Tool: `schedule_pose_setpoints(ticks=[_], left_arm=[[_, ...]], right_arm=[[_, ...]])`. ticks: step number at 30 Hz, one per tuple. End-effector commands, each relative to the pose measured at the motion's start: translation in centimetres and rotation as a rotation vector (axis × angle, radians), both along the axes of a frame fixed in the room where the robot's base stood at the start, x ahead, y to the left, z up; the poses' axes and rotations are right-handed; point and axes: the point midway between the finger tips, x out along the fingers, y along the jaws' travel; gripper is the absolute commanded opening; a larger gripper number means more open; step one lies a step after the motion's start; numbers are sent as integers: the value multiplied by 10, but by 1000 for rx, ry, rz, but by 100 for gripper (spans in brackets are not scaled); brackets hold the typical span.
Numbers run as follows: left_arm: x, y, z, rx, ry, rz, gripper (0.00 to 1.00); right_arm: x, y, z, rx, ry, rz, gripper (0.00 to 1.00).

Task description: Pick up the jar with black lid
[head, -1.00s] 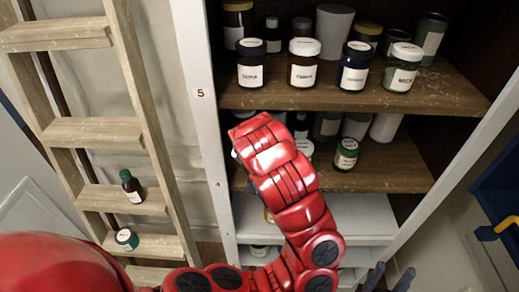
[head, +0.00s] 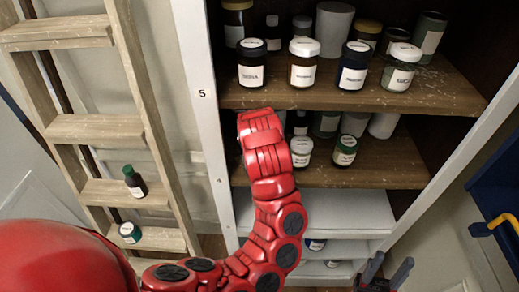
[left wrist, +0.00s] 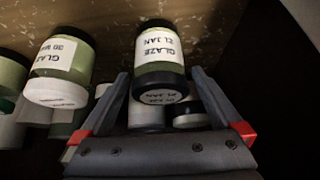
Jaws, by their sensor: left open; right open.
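In the left wrist view a jar with a black lid (left wrist: 160,52) and a white label shows upside down. It is just beyond my left gripper (left wrist: 163,88), whose open fingers are on either side of its lid end; contact is not clear. In the head view my red left arm reaches into the lower wooden shelf and hides that gripper and this jar. Several dark-lidded jars stand on the upper shelf, including a dark one (head: 250,66) at the left. My right gripper (head: 390,264) is open and empty at the bottom right.
A white-lidded jar (left wrist: 60,68) stands close beside the black-lidded one. The lower shelf (head: 375,172) also holds a green-lidded jar (head: 345,150). The cabinet's white upright (head: 203,125) borders my left arm. A wooden ladder (head: 98,128) with small bottles stands at left.

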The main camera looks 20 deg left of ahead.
Motion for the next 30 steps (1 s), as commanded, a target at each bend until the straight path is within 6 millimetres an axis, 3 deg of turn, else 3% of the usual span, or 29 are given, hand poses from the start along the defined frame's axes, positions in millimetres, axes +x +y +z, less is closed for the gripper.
schedule_pose_setpoints(ticks=[2, 18, 30], left_arm=[[0, 0, 0, 0, 0, 0, 96], [0, 0, 0, 1, 0, 0, 0], [-3, -1, 4, 5, -4, 0, 0]], right_arm=[[0, 0, 0, 0, 0, 0, 50], [0, 0, 0, 0, 0, 0, 50], [0, 0, -6, 0, 0, 0, 50]])
